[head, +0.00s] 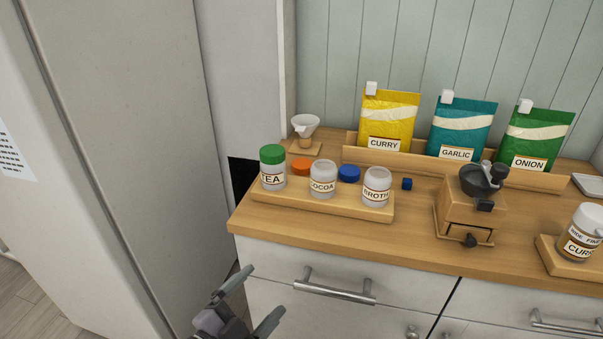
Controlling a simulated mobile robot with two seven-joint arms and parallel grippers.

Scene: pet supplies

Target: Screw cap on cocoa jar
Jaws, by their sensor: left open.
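The cocoa jar (322,182) stands upright without a cap in the middle of a wooden tray (341,204), between the tea jar (273,169) with its green cap and the uncapped broth jar (376,188). An orange cap (301,166) lies behind and between the tea and cocoa jars. A blue cap (349,173) lies behind and between the cocoa and broth jars. No label tells which cap belongs to which jar. My left gripper (258,297) is open and empty, low in front of the drawers, below the counter edge and apart from the jars. My right gripper is out of view.
A coffee grinder (468,208), a small dark blue cube (407,184) and a curry jar (580,235) stand to the right. Behind are spice pouches in a wooden rack (360,155) and a white funnel (305,125). The front counter strip is clear.

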